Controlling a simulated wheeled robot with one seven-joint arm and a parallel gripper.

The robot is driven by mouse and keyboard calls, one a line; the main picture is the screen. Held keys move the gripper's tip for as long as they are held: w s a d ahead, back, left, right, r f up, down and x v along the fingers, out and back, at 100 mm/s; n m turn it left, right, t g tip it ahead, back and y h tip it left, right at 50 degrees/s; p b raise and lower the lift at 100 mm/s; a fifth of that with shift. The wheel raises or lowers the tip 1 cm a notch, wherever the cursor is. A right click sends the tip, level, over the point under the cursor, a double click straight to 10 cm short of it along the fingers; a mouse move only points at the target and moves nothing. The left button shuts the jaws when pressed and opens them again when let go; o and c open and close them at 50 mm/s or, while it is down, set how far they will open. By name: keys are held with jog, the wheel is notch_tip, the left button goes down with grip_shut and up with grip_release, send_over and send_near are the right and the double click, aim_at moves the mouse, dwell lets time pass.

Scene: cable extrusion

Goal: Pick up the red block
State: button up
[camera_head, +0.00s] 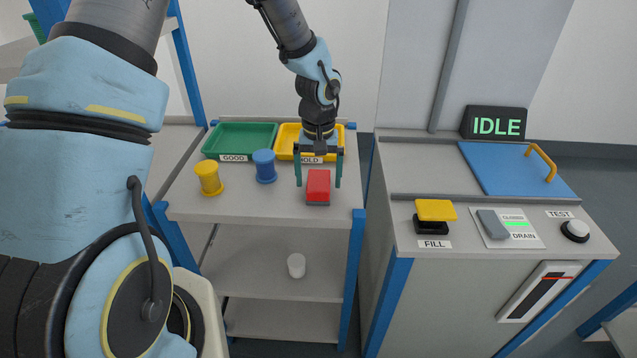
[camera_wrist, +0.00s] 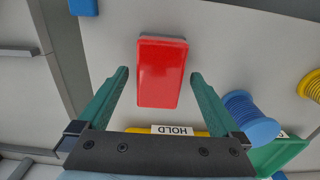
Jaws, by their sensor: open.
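The red block (camera_head: 318,185) lies on the grey shelf top near its front right part, in front of the yellow tray. In the wrist view the red block (camera_wrist: 161,73) shows as an upright rectangle ahead of the fingers. My gripper (camera_head: 319,184) is open, with a dark green finger on either side of the block in the head view. In the wrist view my gripper (camera_wrist: 160,74) has clear gaps between both fingertips and the block, and the fingertips overlap the block's lower half. Whether the fingers are down at the block's height I cannot tell.
A blue spool (camera_head: 264,166) and a yellow spool (camera_head: 209,178) stand left of the block. Behind are the green GOOD tray (camera_head: 240,140) and yellow HOLD tray (camera_head: 287,141).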

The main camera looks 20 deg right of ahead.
aim_at(319, 180)
jog(key=shift+f, duration=0.75)
jog(key=shift+c, duration=0.2)
jog(key=c, duration=1.3)
notch_tip(319, 180, up, 10)
jog(key=shift+r+b, duration=0.1)
jog(key=shift+b, duration=0.75)
